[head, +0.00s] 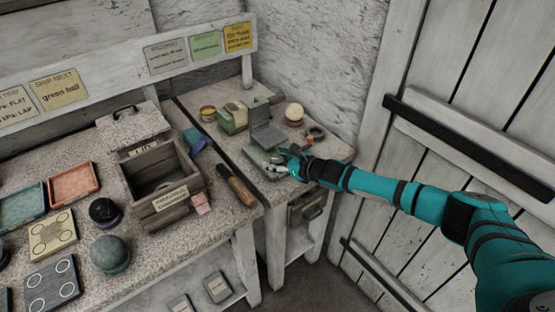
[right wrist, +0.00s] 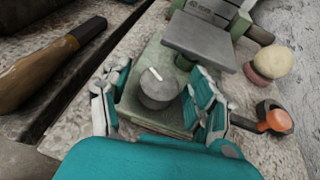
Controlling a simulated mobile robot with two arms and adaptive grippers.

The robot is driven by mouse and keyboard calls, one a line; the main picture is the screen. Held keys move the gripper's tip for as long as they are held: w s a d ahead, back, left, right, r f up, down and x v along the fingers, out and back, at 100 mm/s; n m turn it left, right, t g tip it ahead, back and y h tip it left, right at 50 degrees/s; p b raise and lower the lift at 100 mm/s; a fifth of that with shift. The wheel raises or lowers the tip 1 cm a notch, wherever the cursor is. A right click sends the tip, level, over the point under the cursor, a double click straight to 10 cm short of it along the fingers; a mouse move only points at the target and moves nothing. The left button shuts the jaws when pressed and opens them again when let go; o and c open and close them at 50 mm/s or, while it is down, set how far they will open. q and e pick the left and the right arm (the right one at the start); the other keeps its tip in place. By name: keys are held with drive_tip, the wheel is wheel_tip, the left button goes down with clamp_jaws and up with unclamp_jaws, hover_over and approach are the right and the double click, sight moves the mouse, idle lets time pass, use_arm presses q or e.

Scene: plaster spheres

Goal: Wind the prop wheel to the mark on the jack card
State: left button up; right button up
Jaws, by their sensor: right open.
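In the right wrist view, a round grey wheel (right wrist: 159,88) with a white line on its top stands on a pale green base (right wrist: 150,52). The line points toward the upper left. My right gripper (right wrist: 160,98) is open, with one finger on each side of the wheel; I cannot tell whether they touch it. In the head view, my right gripper (head: 287,160) is over the green base and mostly hides the wheel. Several cards are on the back board, among them a yellow card (head: 238,37) and a green card (head: 206,44); I cannot tell which is the jack card.
A grey plate (right wrist: 200,38) rises behind the wheel. A pale ball on a pinkish ring (right wrist: 271,63) and an orange-and-black tool (right wrist: 273,119) are to the right. A wooden-handled tool (head: 236,184) and a wooden crate (head: 190,165) are to the left.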

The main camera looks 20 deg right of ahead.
drive_tip(key=c, duration=1.2)
drive_tip(key=shift+s+a+f+m+t+h, duration=0.1)
drive_tip(key=shift+m+t+h, duration=0.2)
drive_tip(key=shift+m+h, duration=0.35)
